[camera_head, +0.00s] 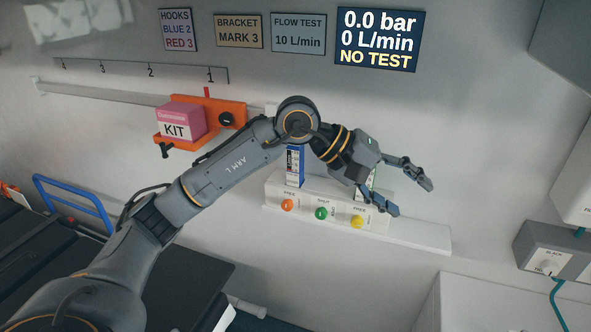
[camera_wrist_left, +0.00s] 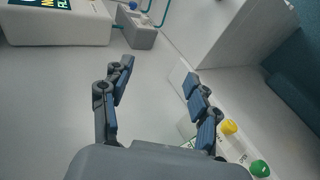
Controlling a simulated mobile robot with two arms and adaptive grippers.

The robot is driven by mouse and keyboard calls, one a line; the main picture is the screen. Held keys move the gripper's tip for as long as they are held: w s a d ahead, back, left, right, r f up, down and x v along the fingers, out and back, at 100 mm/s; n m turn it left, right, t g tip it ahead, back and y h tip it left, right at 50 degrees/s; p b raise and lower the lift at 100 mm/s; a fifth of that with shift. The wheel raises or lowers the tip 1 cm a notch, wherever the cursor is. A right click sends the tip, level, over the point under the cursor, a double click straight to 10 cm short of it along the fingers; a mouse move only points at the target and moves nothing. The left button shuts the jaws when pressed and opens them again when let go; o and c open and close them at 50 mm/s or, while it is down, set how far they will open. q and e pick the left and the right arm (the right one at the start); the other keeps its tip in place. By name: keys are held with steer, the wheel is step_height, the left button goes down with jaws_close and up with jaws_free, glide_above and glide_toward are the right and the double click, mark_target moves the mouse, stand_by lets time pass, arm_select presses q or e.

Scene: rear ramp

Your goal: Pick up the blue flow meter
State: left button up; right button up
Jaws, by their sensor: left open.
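The blue flow meter (camera_head: 293,167) stands upright on the white shelf unit, behind the orange knob, in the head view. My left forearm and wrist pass just above it and hide its top. My left gripper (camera_head: 410,196) is open and empty, to the right of the blue meter, in front of the shelf's right part. Another meter with a green edge (camera_head: 372,180) is mostly hidden behind this gripper. In the left wrist view the open fingers (camera_wrist_left: 158,72) have nothing between them, and the blue meter does not show. My right gripper is not in view.
The shelf (camera_head: 428,234) carries an orange knob (camera_head: 287,204), a green knob (camera_head: 321,213) and a yellow knob (camera_head: 357,221). A pink KIT box (camera_head: 180,121) sits on an orange bracket at left. A grey box (camera_head: 548,254) is at right. The shelf's right end is bare.

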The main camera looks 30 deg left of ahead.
arm_select(q)
steer(key=w+a+r+m+t+y, duration=0.1)
steer(key=w+a+r+m+y, duration=0.15)
steer(key=a+y, duration=0.65)
steer(key=y, duration=0.3)
glide_toward(295, 159)
steer(key=p+x, duration=0.1)
steer(key=x, duration=0.2)
steer(key=p+x, duration=0.1)
steer(key=x, duration=0.3)
steer(key=p+x, duration=0.1)
steer(key=x, duration=0.3)
steer(key=shift+w+a+r+p, duration=0.1)
steer(key=shift+w+a+p, duration=0.3)
steer(key=shift+a, duration=0.05)
steer(key=shift+w+a+f, duration=0.1)
steer(key=shift+w+f, duration=0.1)
steer(key=shift+f, duration=0.15)
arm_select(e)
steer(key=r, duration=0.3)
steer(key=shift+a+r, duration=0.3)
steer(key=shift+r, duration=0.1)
arm_select(q)
steer(key=shift+c, duration=0.3)
steer(key=shift+r, duration=0.1)
jaws_close()
